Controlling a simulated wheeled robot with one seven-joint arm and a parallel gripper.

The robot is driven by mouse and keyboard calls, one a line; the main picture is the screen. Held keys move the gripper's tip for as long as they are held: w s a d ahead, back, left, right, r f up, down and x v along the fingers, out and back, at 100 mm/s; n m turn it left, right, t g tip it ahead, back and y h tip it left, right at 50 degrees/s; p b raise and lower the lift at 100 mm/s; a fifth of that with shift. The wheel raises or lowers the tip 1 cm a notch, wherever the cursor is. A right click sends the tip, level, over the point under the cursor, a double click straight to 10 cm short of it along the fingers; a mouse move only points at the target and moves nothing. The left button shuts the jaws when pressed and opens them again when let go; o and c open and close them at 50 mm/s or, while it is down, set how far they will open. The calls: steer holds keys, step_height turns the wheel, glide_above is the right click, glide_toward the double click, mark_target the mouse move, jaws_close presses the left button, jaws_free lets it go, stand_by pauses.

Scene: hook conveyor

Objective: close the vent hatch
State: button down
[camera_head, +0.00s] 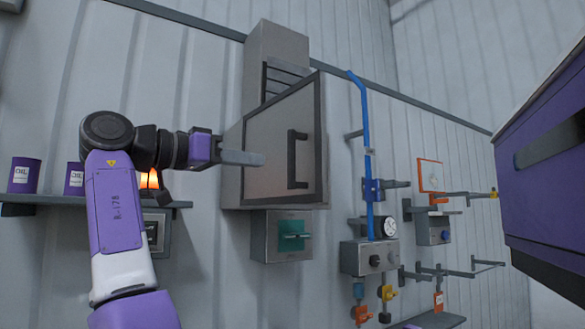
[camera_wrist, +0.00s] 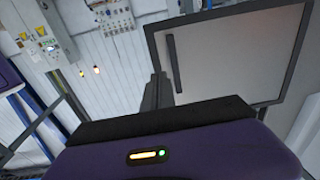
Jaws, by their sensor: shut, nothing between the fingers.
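The vent hatch (camera_head: 280,150) is a grey panel with a dark frame on a grey duct box on the wall. It appears ajar, with its handle side swung out from the box and dark louvres showing above its slanted top edge. Its dark upright handle (camera_head: 297,160) is near the right edge. My gripper (camera_head: 258,159) is shut and empty, pointing right, and overlaps the panel's left part; I cannot tell whether it touches. In the wrist view the hatch (camera_wrist: 238,58) fills the right side, its handle (camera_wrist: 175,64) near the fingers (camera_wrist: 159,84).
A box with a green switch (camera_head: 291,236) hangs below the hatch. A blue pipe (camera_head: 367,150) and a control box (camera_head: 370,258) are to the right. A shelf (camera_head: 60,200) with oil cans (camera_head: 24,175) is at left. A purple body (camera_head: 545,190) stands at far right.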

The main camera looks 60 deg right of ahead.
steer(key=p, duration=0.4)
glide_toward(315, 171)
steer(key=x, duration=0.5)
steer(key=shift+s+d+r, duration=0.15)
steer(key=shift+d+r, duration=0.05)
steer(key=shift+r, duration=0.05)
steer(key=shift+s+d+f, duration=0.1)
steer(key=shift+s+d, duration=0.2)
steer(key=shift+d, duration=0.35)
